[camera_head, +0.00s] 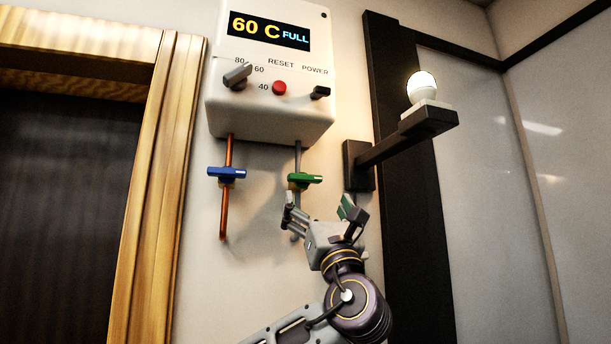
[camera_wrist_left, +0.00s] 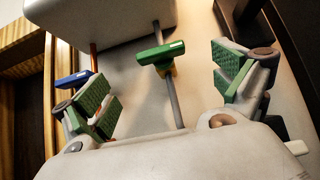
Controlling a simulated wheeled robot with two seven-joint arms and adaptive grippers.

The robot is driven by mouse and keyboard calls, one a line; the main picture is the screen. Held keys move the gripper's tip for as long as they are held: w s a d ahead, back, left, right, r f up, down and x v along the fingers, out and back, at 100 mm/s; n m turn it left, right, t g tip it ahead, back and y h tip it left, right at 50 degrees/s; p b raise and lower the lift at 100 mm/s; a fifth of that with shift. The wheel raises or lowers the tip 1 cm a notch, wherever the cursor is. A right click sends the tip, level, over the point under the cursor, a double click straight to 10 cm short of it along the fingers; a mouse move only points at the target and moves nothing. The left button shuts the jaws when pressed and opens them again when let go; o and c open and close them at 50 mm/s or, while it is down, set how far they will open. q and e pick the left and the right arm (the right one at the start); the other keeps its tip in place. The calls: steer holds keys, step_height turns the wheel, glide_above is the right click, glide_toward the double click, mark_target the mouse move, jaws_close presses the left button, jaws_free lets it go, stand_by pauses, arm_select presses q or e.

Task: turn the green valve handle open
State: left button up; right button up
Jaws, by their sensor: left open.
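The green valve handle (camera_head: 305,178) sits crosswise on the grey pipe under the white boiler, in the head view. In the left wrist view the green handle (camera_wrist_left: 160,52) is ahead, between the two fingers and beyond their tips. My left gripper (camera_head: 322,205) is open and empty, just below and slightly right of the handle, apart from it. Its green-padded fingers (camera_wrist_left: 165,88) also show spread wide in the left wrist view. My right gripper is in neither view.
A blue valve handle (camera_head: 227,173) sits on a copper pipe to the left. The white boiler (camera_head: 270,120) above reads 60 C FULL, with knobs and a red button. A black wall bracket (camera_head: 405,138) with a lit bulb (camera_head: 421,86) stands close on the right.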

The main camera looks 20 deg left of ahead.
mark_target(307, 180)
arm_select(q)
steer(key=p+x, duration=0.3)
steer(key=x, duration=0.6)
steer(key=shift+w+r, duration=0.1)
steer(key=shift+r, duration=0.05)
steer(key=shift+w+a+r+p, duration=0.35)
steer(key=shift+w+r+p, duration=0.05)
steer(key=shift+w+r, duration=0.1)
steer(key=c, duration=1)
